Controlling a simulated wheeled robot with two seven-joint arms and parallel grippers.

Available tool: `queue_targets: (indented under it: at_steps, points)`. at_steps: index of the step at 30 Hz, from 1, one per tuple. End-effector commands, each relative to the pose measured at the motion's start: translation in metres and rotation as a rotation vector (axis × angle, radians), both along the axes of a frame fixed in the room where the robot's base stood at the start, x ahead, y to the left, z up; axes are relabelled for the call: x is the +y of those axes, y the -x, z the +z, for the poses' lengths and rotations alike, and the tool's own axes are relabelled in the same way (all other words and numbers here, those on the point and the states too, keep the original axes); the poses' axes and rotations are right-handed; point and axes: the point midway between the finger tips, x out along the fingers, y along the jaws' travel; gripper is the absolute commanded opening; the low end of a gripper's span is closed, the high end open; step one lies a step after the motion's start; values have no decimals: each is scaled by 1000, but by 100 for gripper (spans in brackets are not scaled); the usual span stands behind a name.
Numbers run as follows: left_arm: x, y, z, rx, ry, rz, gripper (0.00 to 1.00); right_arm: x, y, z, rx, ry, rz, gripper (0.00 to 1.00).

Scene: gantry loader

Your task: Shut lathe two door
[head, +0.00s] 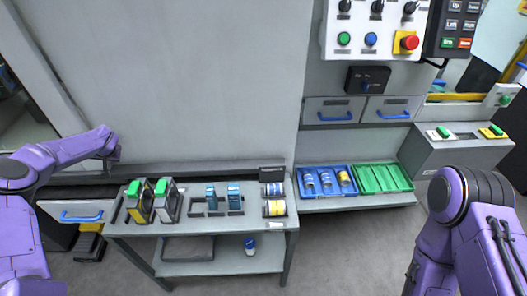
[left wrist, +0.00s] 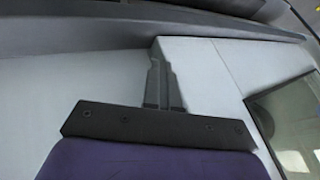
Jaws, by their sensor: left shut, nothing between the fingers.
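A large pale grey machine panel (head: 170,80) fills the upper left of the head view. A dark window (head: 18,115) shows at its far left. No label tells me which machine is lathe two, and I cannot tell how far its door is open. My left gripper (head: 114,152) is at the lower left of this panel, above the bench. In the left wrist view my left gripper (left wrist: 163,62) is shut and empty, in front of a pale panel (left wrist: 215,75) with a framed window (left wrist: 295,120) to its right. Contact with the panel cannot be told. My right gripper is out of view.
A grey bench (head: 190,228) below carries green-topped blocks (head: 140,200), blue items (head: 234,197) and small cans (head: 275,207). A blue tray (head: 328,193) and a green tray (head: 384,190) sit on a shelf. A control panel (head: 375,28) is at upper right.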

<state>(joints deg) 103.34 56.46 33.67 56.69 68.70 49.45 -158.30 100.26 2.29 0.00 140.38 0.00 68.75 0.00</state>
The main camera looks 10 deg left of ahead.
Motion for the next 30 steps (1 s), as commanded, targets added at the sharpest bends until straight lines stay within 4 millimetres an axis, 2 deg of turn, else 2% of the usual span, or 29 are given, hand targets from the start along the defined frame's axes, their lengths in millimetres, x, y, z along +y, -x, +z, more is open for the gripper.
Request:
queue_targets:
  at_steps: [1,17,20,24,25,30]
  points:
    - [5,2,2,0,-7,5,0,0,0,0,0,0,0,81]
    - [4,1,4,-1,-11,5,0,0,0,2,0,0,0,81]
    - [-10,-3,7,0,-9,-1,0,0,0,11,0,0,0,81]
    - [-49,-13,10,2,-7,-14,0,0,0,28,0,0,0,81]
    - [-51,-11,14,-4,-4,-9,0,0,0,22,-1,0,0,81]
    - [-75,0,45,-6,-2,-11,0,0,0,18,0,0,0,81]
